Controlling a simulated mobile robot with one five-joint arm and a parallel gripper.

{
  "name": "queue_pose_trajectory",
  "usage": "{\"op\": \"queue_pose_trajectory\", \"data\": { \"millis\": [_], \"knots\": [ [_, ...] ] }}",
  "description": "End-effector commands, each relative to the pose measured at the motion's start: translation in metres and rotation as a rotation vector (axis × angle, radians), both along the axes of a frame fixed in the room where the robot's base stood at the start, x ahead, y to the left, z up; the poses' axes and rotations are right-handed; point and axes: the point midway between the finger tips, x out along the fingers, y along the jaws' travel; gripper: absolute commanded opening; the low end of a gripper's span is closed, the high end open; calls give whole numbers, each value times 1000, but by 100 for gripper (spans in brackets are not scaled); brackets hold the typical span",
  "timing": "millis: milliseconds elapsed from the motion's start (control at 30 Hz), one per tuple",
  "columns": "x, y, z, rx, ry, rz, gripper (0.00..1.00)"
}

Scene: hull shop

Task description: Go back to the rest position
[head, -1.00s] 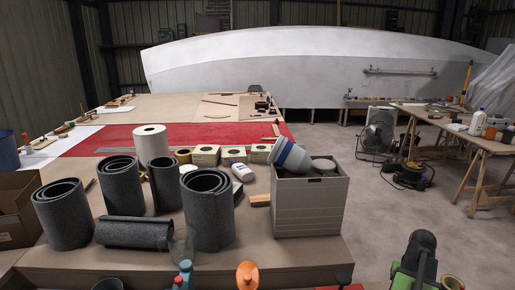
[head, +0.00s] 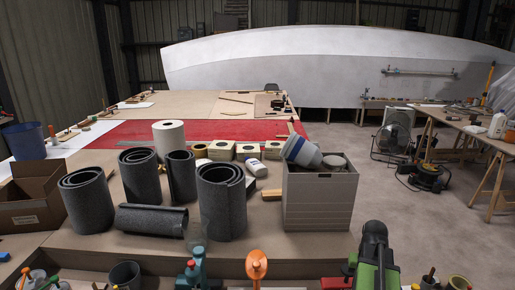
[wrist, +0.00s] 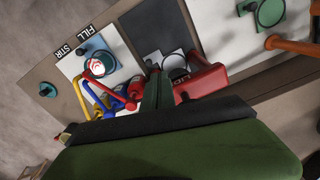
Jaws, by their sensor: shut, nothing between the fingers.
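My gripper (wrist: 158,88) shows in the wrist view as dark green fingers closed together, with no object held between them. It is above a work surface with labelled boards, close to a red object (wrist: 207,80) and the yellow (wrist: 90,98), red and blue handles. Whether it touches any of them I cannot tell. In the head view my green and black arm stands at the lower right, in front of the bench; its fingertips cannot be made out there.
A grey crate (head: 318,208) holding a blue and white container (head: 302,151) stands near the bench's right edge. Dark grey rolls (head: 88,200) stand left of it. An orange-topped object (head: 256,265) is at the bottom. Open floor (head: 425,225) lies to the right, before a side table (head: 462,125).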

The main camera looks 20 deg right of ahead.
Motion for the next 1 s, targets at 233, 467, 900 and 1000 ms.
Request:
{"op": "queue_pose_trajectory", "data": {
  "millis": [233,467,900,1000],
  "knots": [
    [74,169,0,0,0,277,0],
    [92,325,0,1,0,518,0],
    [90,365,0,1,0,582,0],
    [90,365,0,1,0,582,0]
  ]
}}
